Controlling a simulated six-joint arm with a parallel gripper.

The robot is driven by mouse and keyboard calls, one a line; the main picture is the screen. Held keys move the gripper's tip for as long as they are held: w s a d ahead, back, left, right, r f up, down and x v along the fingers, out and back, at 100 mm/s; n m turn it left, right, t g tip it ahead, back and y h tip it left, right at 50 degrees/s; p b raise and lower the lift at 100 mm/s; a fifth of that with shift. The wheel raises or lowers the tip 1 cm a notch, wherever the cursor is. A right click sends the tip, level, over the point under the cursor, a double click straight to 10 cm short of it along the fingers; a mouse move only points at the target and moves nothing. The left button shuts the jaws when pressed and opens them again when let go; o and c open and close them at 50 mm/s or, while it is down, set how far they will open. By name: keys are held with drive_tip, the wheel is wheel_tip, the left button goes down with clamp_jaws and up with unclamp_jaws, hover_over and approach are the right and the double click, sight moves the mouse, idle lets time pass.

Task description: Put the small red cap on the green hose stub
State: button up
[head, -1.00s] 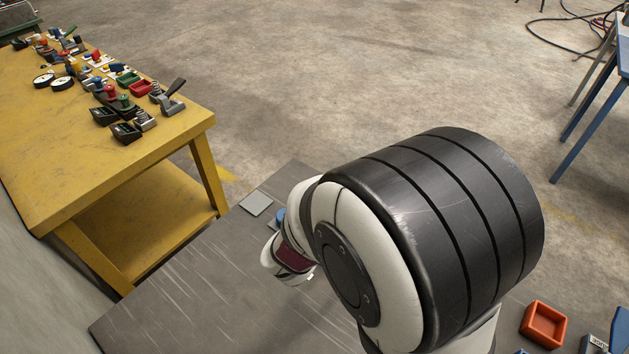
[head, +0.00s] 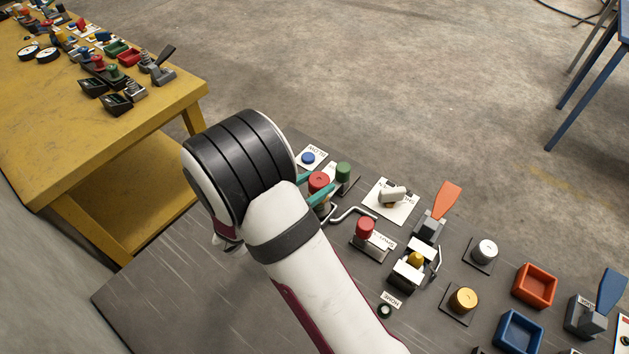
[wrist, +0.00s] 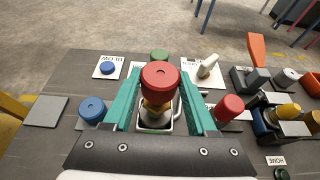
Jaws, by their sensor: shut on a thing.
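A red cap (head: 319,181) sits between the teal fingers of my gripper (head: 318,188). In the wrist view the red cap (wrist: 160,75) is at the tips of my gripper (wrist: 161,78), with a brass-yellow part visible below it. My gripper is shut on the red cap. A green stub (head: 343,171) stands just right of the red cap on a dark plate. In the wrist view the green stub (wrist: 159,54) lies just beyond the red cap and is partly hidden by it. I cannot tell whether the cap still touches what is below it.
A second red knob (head: 365,227) stands nearer, with a bent metal handle (head: 352,214) beside it. A white lever (head: 393,194) and orange-handled switch (head: 436,212) are to the right. A yellow table (head: 90,140) stands left.

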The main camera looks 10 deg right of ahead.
drive_tip(key=shift+f, duration=0.4)
drive_tip(key=o, duration=1.3)
